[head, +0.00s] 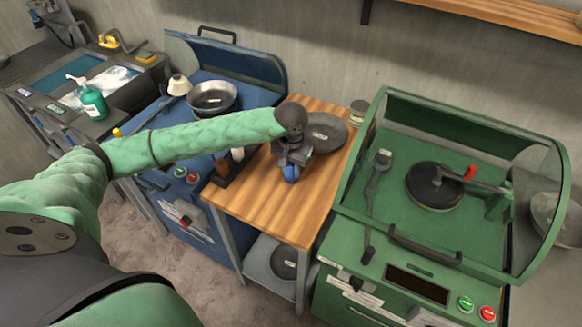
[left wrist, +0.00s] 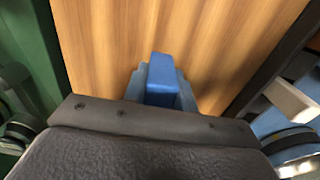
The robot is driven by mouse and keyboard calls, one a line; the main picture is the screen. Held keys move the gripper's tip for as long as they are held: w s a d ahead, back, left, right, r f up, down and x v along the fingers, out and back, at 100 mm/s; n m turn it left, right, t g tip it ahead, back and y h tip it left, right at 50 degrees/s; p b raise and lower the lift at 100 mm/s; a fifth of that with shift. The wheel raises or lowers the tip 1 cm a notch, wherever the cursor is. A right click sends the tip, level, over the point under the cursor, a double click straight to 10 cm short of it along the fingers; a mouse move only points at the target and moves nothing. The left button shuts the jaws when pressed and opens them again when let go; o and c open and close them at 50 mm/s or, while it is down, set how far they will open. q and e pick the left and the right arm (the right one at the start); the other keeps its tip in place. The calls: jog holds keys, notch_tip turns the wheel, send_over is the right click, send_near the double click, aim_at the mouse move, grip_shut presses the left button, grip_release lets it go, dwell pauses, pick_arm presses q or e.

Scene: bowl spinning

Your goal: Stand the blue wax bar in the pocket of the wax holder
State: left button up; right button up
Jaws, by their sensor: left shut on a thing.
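The blue wax bar (head: 291,173) is in my left gripper (head: 293,160), above the right-middle of the wooden table. In the left wrist view, the bar (left wrist: 161,80) sticks out from between the fingers of the shut gripper (left wrist: 158,95). A dark tray (head: 232,174) at the table's left edge, holding a brown piece and a white piece, looks like the wax holder. My gripper is to the right of it and apart from it. Its pocket cannot be made out. My right gripper is not in view.
The wooden table (head: 258,196) has clear room at its front. A grey round plate (head: 327,131) lies behind my gripper. A green machine (head: 335,230) with a clear hood stands right, and a blue machine (head: 188,205) with a metal bowl (head: 212,97) stands left.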

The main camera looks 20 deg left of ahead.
pick_arm(q)
jog(key=shift+f, duration=0.5)
jog(key=shift+f, duration=0.15)
jog(key=o, duration=1)
jog(key=shift+r, duration=0.2)
